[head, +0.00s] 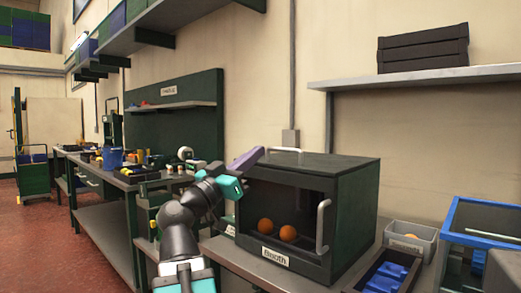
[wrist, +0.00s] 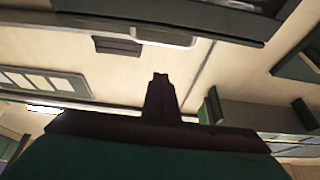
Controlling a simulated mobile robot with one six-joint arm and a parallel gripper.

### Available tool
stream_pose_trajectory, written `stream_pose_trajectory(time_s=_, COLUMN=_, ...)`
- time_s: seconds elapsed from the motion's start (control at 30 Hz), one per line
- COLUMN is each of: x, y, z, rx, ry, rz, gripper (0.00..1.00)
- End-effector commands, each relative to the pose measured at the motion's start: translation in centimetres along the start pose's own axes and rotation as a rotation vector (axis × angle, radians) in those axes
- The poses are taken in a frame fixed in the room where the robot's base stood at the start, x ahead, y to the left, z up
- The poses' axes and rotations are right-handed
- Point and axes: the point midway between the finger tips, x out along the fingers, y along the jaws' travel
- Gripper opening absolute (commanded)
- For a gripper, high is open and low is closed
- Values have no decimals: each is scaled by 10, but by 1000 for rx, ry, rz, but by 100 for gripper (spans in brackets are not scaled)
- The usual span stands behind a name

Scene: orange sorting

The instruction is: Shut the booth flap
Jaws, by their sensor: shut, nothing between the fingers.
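The booth (head: 345,200) is a dark green box on the bench, labelled on its lower front edge. Two oranges (head: 265,226) show inside through its dark front. A pale upright handle (head: 323,227) stands at the front's right side, and another pale handle (head: 287,150) shows at the top back edge. I cannot tell clearly which part is the flap or how far it stands open. My gripper (head: 257,154) is shut and empty at the booth's upper left corner; whether it touches is unclear. Its shut fingers also show in the wrist view (wrist: 160,85).
Right of the booth are a grey bin (head: 412,240), a dark tray with blue pieces (head: 385,277) and a blue-rimmed crate (head: 485,215). A shelf (head: 420,78) holding a dark crate (head: 423,48) is above. A cluttered workbench (head: 100,175) stands left.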

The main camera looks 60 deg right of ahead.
Motion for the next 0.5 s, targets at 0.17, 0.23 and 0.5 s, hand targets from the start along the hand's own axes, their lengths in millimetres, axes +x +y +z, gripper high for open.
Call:
stream_pose_trajectory(time_s=0.17, x=-11, y=0, z=2, rx=0, ry=0, rz=0, gripper=0)
stream_pose_trajectory(time_s=0.23, x=-12, y=0, z=1, rx=0, ry=0, rz=1, gripper=0)
stream_pose_trajectory(time_s=0.5, x=-12, y=0, z=1, rx=0, ry=0, rz=0, gripper=0)
